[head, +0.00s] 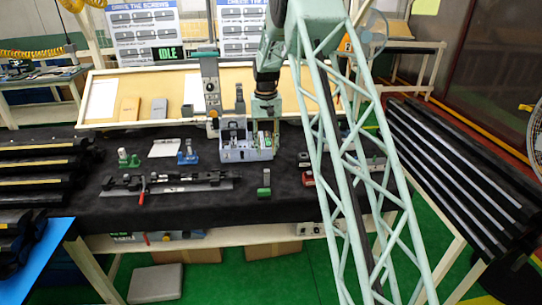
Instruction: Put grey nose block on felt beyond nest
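My gripper (265,138) points down over the right part of a light grey tray (236,156) on the black felt (225,212). Its two fingers look spread apart, with no block clearly visible between them. Small grey and dark pieces stand in the tray, partly hidden by the fingers. I cannot tell which of them is the grey nose block. A long dark fixture with clamps and a red handle (142,198), perhaps the nest, lies on a grey plate (205,186) left of and nearer than the tray.
A green block (264,190) and a red block (307,178) stand at the front right. A blue piece (187,157), a white sheet (164,148) and a green piece (129,160) lie beyond the fixture. A grey post (211,90) rises behind the tray. Dark racks flank the bench.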

